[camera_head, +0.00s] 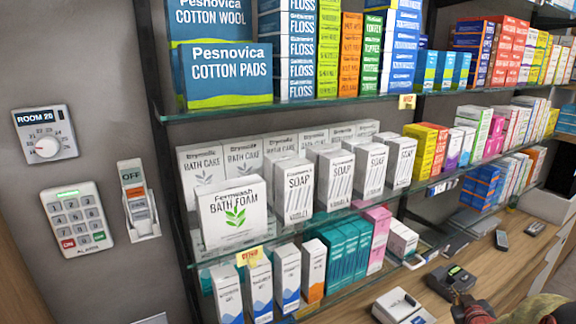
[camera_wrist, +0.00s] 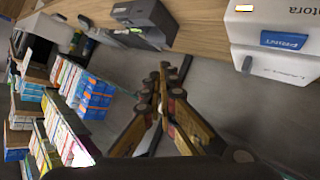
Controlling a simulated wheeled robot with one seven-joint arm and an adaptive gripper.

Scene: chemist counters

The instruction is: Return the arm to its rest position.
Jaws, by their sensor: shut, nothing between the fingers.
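My gripper (camera_wrist: 164,82) shows in the middle of the wrist view. Its two fingers converge and their tips are together, with nothing held between them. It is in the air, apart from the shelves and the counter.
Glass shelves (camera_head: 330,206) packed with boxes fill the head view. A keypad (camera_head: 77,218), dial (camera_head: 45,135) and switch (camera_head: 138,200) are on the wall. A wooden counter (camera_head: 500,262) bears a dark device (camera_head: 452,283). A white printer (camera_wrist: 275,62) shows in the wrist view.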

